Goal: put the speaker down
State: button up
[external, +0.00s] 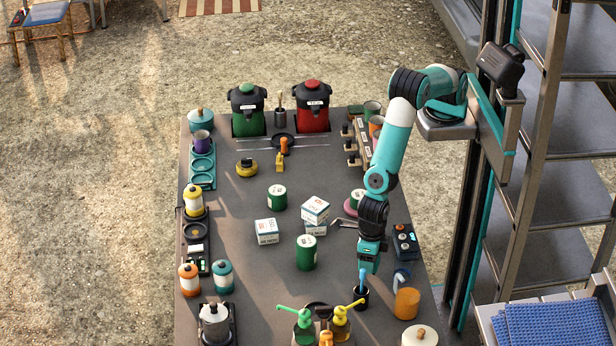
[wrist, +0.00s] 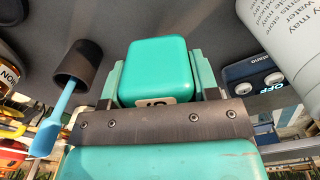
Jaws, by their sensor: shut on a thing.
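The speaker (wrist: 158,72) is a rounded teal box with a small pale label on its near edge. In the wrist view it sits between the two fingers of my gripper (wrist: 158,90), which is shut on it. In the external view my gripper (external: 369,262) points down over the right side of the dark table (external: 235,280). There the speaker is hard to tell from the teal gripper body. I cannot tell whether it touches the tabletop.
A dark cup (external: 360,298) with a blue-handled tool stands just in front of my gripper. A switch box (external: 405,242) is to the right. White boxes (external: 267,232) and a green can (external: 306,253) stand to the left. Bare tabletop shows at centre-left.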

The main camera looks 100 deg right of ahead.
jog(key=shift+f+p, duration=0.4)
jog(key=shift+f, duration=1.6)
jog(key=shift+f, duration=0.15)
jog(key=o, duration=1)
jog(key=shift+o, duration=0.2)
notch_tip(320, 180, up, 12)
jog(key=shift+r+b, duration=0.15)
jog(key=shift+b, duration=1.05)
